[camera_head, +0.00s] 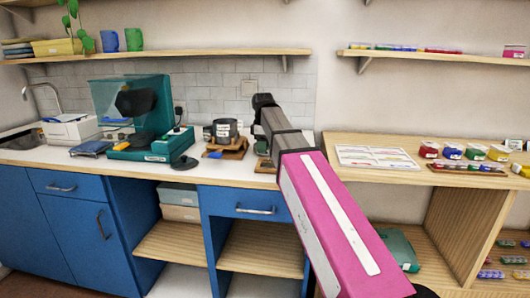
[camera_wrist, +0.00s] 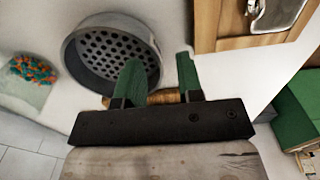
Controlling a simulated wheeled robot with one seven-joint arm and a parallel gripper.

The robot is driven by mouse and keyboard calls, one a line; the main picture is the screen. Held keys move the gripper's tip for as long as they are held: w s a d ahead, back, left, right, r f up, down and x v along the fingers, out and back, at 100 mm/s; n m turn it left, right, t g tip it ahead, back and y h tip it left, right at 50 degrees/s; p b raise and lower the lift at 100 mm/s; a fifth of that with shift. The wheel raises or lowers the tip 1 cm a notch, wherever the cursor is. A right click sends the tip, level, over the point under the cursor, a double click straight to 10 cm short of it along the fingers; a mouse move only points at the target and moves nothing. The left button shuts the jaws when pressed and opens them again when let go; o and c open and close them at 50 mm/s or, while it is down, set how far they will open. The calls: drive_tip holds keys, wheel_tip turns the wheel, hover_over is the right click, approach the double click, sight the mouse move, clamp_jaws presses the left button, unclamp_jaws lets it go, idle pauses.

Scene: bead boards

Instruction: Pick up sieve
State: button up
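The sieve (camera_wrist: 108,55) is a round grey metal pan with a perforated bottom, at the upper left of the wrist view. My gripper (camera_wrist: 159,62) is open, with its two green fingers apart. The left finger overlaps the sieve's right side in the picture, and the right finger is outside it. The sieve's right rim shows between the fingers; I cannot tell whether either touches it. The lower right of the sieve is hidden by the left finger. In the head view, a dark round vessel (camera_head: 224,128) stands on the counter left of my arm; I cannot tell if it is the sieve.
A bag of coloured beads (camera_wrist: 32,70) lies left of the sieve. A wooden-framed tray (camera_wrist: 262,38) is at the upper right. A teal machine (camera_head: 148,115) stands left on the counter (camera_head: 98,162). A wooden table (camera_head: 372,141) with bead boxes is at the right.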

drive_tip(key=shift+f, duration=0.5)
clamp_jaws()
drive_tip(key=shift+r, duration=0.1)
